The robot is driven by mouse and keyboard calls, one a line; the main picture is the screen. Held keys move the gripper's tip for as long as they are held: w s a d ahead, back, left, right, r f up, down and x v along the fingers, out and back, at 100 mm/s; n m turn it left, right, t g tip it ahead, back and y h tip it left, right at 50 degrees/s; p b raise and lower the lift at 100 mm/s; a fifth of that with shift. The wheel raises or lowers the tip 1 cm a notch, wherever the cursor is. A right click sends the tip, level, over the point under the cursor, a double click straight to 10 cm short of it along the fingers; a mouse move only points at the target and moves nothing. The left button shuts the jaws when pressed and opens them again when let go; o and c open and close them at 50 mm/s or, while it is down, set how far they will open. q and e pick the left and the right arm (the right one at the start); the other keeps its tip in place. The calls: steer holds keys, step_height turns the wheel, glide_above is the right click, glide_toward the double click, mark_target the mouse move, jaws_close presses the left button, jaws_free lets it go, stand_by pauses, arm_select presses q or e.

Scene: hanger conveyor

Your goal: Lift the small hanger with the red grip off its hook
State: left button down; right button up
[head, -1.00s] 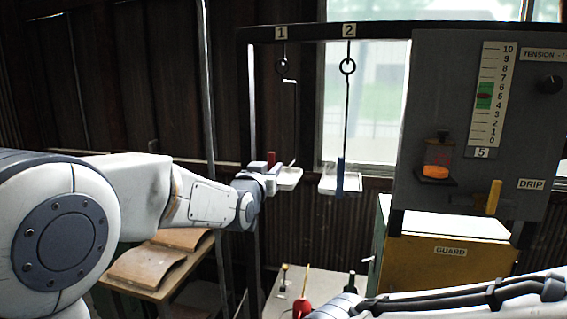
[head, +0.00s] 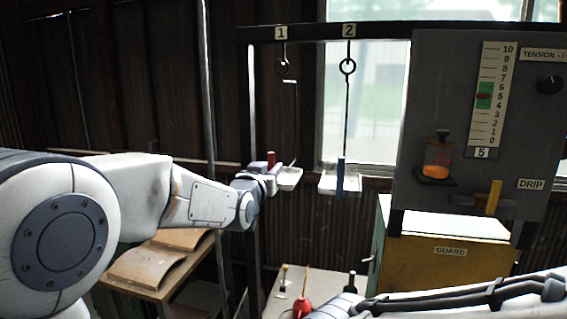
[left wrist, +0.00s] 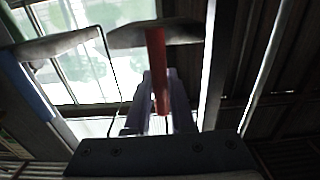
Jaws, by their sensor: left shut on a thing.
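The small hanger (head: 294,125) has a thin dark rod, a pale tray (head: 289,179) at its foot and a red grip (head: 271,158). The red grip also shows in the left wrist view (left wrist: 157,65), between the fingers. My left gripper (head: 271,175) is shut on it; the fingers also show in the left wrist view (left wrist: 160,100). The rod's bent top sits below and right of the ring (head: 282,66) under label 1, and appears apart from it. My right arm crosses the lower right of the head view; its gripper is not visible.
A second hanger with a blue grip (head: 340,176) hangs from the ring (head: 348,66) under label 2, close on the right. A grey panel (head: 470,120) with a gauge stands further right, above a yellow guard box (head: 455,258). A wooden stand (head: 160,262) is below my left arm.

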stand_by(0.3)
arm_select(q)
steer(key=shift+r, duration=0.2)
steer(key=shift+r, duration=0.1)
steer(key=shift+r, duration=0.6)
steer(key=shift+s, duration=0.15)
steer(key=shift+b+v, duration=0.55)
steer(key=shift+v, duration=0.3)
steer(key=shift+b+v, duration=1.25)
steer(key=shift+v, duration=0.8)
steer(key=shift+r, duration=0.1)
